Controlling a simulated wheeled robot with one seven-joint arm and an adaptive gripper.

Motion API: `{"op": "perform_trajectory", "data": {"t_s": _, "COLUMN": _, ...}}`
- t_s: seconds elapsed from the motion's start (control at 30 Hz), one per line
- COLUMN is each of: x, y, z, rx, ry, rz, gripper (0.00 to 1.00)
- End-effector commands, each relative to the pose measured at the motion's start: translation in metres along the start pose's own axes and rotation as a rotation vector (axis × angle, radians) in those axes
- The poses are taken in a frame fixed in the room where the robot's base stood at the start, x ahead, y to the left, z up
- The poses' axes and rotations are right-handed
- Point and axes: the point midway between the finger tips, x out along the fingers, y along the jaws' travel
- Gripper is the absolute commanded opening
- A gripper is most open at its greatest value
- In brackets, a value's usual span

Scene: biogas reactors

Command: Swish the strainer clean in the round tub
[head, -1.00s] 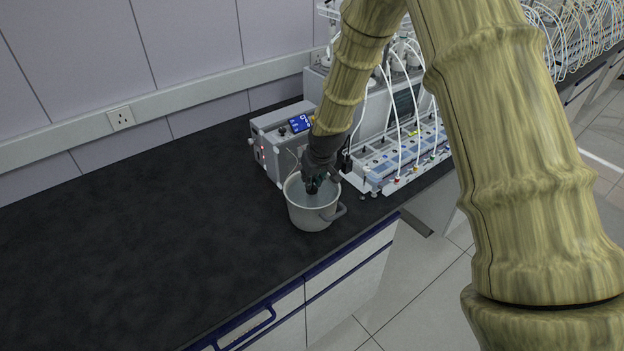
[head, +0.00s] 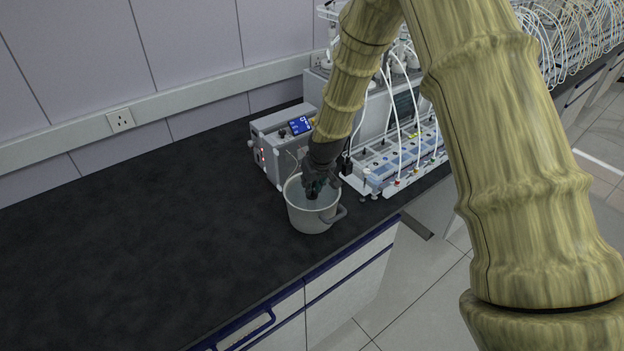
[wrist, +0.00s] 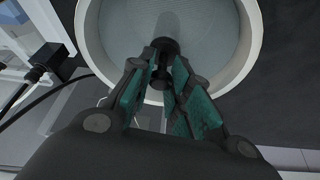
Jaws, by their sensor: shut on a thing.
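The round tub (head: 309,219) is a pale grey pot with a side handle, standing on the dark bench near its front edge. Its rim (wrist: 250,45) curves across the top of the wrist view. My gripper (head: 316,182) points down into the tub's opening. In the wrist view, my gripper (wrist: 162,78) has its teal-padded fingers closed around the dark end of the strainer (wrist: 165,46). A grey cylindrical part of the strainer extends from that end into the tub. Its far end is hard to make out, and the head view mostly hides the strainer behind my gripper.
A grey control box (head: 272,152) with a blue display stands close behind the tub. A reactor rack (head: 405,160) with white tubes is to the right. A black plug and cable (wrist: 48,62) lie beside the tub. The bench (head: 130,240) to the left is clear.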

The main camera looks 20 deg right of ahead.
Motion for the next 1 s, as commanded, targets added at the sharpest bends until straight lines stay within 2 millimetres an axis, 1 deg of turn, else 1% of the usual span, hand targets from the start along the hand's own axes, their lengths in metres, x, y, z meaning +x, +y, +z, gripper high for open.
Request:
{"op": "perform_trajectory", "data": {"t_s": 0.03, "x": -0.007, "y": 0.0, "z": -0.003, "rx": 0.0, "ry": 0.001, "rz": 0.0, "gripper": 0.0}}
{"op": "perform_trajectory", "data": {"t_s": 0.2, "x": -0.017, "y": 0.0, "z": -0.008, "rx": 0.0, "ry": 0.001, "rz": 0.0, "gripper": 0.0}}
{"op": "perform_trajectory", "data": {"t_s": 0.57, "x": -0.019, "y": 0.0, "z": -0.008, "rx": 0.0, "ry": 0.0, "rz": 0.0, "gripper": 0.0}}
{"op": "perform_trajectory", "data": {"t_s": 0.67, "x": -0.022, "y": 0.0, "z": -0.009, "rx": 0.0, "ry": 0.001, "rz": 0.0, "gripper": 0.0}}
{"op": "perform_trajectory", "data": {"t_s": 1.0, "x": -0.049, "y": 0.0, "z": -0.02, "rx": 0.0, "ry": 0.0, "rz": 0.0, "gripper": 0.0}}
